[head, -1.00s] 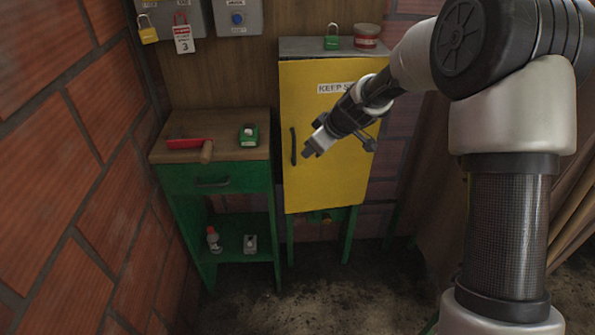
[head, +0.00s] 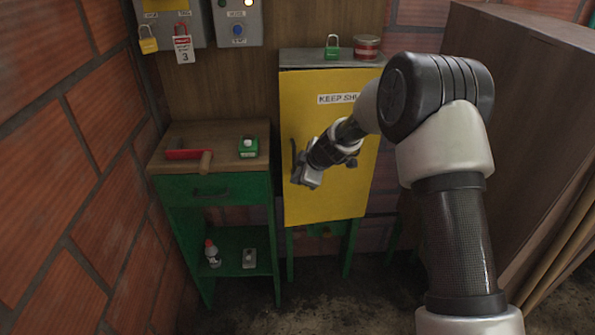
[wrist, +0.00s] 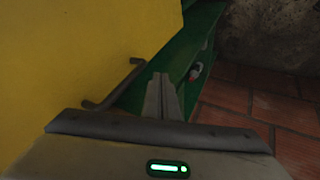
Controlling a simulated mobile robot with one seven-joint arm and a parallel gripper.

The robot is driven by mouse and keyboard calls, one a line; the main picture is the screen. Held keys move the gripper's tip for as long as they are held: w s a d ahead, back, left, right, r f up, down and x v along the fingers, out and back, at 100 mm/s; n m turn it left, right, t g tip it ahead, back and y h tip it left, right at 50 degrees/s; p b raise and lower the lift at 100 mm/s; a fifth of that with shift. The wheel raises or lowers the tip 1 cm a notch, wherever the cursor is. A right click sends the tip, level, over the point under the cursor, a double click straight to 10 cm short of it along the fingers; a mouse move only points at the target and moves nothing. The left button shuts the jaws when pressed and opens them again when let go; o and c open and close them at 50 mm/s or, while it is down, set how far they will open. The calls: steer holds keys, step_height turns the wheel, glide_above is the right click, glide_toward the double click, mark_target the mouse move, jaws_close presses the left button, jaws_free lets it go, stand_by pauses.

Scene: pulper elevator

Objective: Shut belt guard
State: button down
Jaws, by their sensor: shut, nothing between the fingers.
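The belt guard (head: 325,120) is the yellow panel on the front of the green-legged stand, with a sign that begins "KEEP SH" near its top. It looks nearly flat to the front; I cannot tell whether it is fully flush. Its dark upright handle (head: 293,158) is at the left edge. My gripper (head: 303,181) is shut and empty, in front of the guard's lower left, close to the handle. In the wrist view the closed fingers (wrist: 163,97) are just right of the handle (wrist: 113,88); contact cannot be told. My arm hides part of the sign.
Left is a green workbench (head: 220,184) with a red-and-wood tool (head: 187,155) and a green item (head: 248,147) on top. A green padlock (head: 332,48) and tin (head: 367,45) stand above the guard. A brown cabinet (head: 500,120) bounds the right; brick wall bounds the left.

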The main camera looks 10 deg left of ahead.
mark_target(293, 163)
steer(key=shift+w+a+r, duration=0.1)
steer(key=shift+w+a, duration=0.05)
steer(key=shift+w, duration=1.15)
steer(key=w+a, duration=0.1)
steer(key=w, duration=0.2)
steer(key=shift+a, duration=0.4)
steer(key=shift+w+r, duration=0.15)
steer(key=shift+w, duration=0.1)
steer(key=shift+a, duration=0.1)
